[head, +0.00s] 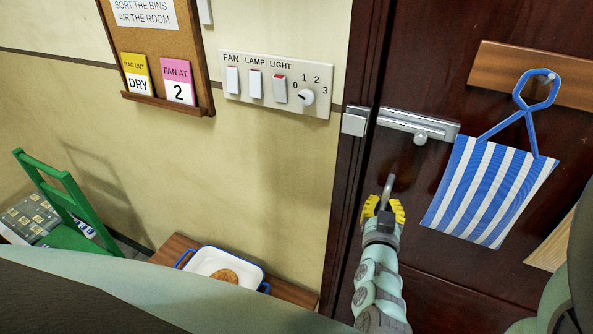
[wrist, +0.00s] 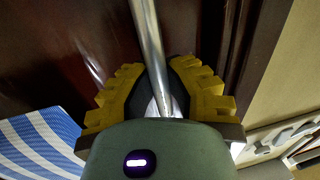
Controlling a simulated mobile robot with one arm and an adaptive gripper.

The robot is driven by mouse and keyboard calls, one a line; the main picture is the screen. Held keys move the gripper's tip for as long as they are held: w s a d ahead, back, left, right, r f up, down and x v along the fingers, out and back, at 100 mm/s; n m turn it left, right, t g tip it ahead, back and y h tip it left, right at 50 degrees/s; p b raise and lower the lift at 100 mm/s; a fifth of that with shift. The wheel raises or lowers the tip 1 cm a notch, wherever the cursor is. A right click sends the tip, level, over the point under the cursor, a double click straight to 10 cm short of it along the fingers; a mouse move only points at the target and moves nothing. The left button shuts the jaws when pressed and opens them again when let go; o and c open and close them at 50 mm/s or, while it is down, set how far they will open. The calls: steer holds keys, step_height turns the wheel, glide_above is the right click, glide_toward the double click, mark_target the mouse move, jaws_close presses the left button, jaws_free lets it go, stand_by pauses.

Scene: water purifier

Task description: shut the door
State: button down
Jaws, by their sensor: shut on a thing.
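The dark red-brown door (head: 415,235) fills the right of the head view. Its edge is close to the dark frame (head: 343,195); I cannot tell whether it is fully shut. A silver bolt (head: 412,124) is mounted on the door, with its keeper (head: 355,121) to the left on the frame. My gripper (head: 383,207) is at the grey metal handle (head: 388,188) below the bolt. In the wrist view, the yellow fingers of my gripper (wrist: 163,102) close on both sides of the handle bar (wrist: 149,45). The handle's lower end is hidden between the fingers.
A blue-and-white striped bag (head: 490,190) hangs from a peg on the door, right of my gripper. A switch panel (head: 277,82) is on the wall left of the frame. A low wooden table with a tray (head: 250,280) and a green chair (head: 65,205) stand at the left.

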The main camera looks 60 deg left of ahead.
steer(key=s+d, duration=0.2)
steer(key=s, duration=0.1)
steer(key=shift+s+d+n+g+y+b, duration=0.1)
steer(key=shift+d+n+g+y+b, duration=0.05)
steer(key=shift+n+g+y+b, duration=0.2)
steer(key=c, duration=1.5)
jaws_free()
steer(key=o, duration=0.3)
steer(key=shift+s+d, duration=0.15)
steer(key=shift+s, duration=0.05)
steer(key=shift+o, duration=1.3)
steer(key=shift+w, duration=0.1)
